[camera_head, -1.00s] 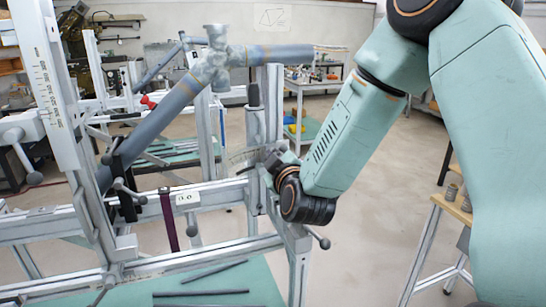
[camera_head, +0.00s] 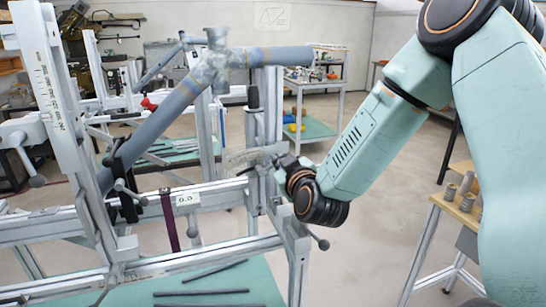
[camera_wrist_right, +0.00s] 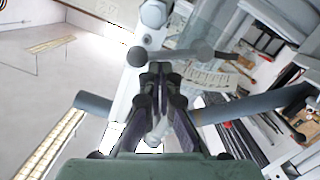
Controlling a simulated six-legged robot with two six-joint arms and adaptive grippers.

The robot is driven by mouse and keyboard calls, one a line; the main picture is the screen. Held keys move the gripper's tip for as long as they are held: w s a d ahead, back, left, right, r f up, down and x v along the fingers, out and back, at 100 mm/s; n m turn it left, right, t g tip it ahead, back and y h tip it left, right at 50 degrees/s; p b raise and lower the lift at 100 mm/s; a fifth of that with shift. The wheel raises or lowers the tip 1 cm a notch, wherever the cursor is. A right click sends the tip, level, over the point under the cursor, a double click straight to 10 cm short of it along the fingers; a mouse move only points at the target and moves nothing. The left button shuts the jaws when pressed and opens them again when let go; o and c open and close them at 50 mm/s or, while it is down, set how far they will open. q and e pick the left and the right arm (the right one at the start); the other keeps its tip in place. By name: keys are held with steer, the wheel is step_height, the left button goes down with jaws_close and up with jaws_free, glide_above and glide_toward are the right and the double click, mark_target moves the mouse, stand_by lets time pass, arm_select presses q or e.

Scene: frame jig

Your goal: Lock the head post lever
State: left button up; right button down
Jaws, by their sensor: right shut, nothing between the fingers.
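The head post (camera_head: 254,120) is the upright metal post at the right end of the frame jig, with a scale arc (camera_head: 243,156) beside it. The head post lever shows in the right wrist view (camera_wrist_right: 178,54) as a grey bar with round ends, just beyond the fingertips. My right gripper (camera_head: 281,161) is close to the right side of the post. In the right wrist view its fingers (camera_wrist_right: 159,68) are shut and empty, pointing at the lever; I cannot tell whether they touch it. My left gripper is not in view.
Grey-blue frame tubes (camera_head: 172,108) with a joint lie above the jig's metal rails (camera_head: 60,226). Dark rods lie on the green tray (camera_head: 130,294) below. Floor between jig and stool is clear.

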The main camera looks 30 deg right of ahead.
steer(key=f+m, duration=0.1)
steer(key=m, duration=0.1)
steer(key=d+f+m, duration=0.1)
steer(key=f+m, duration=0.1)
steer(key=m, duration=0.1)
steer(key=shift+s+d+m+y, duration=0.2)
steer(key=shift+d+m+y, duration=0.1)
steer(key=shift+y, duration=0.1)
steer(key=shift+f, duration=0.15)
stand_by(0.5)
step_height(320, 180, up, 10)
stand_by(0.6)
stand_by(0.5)
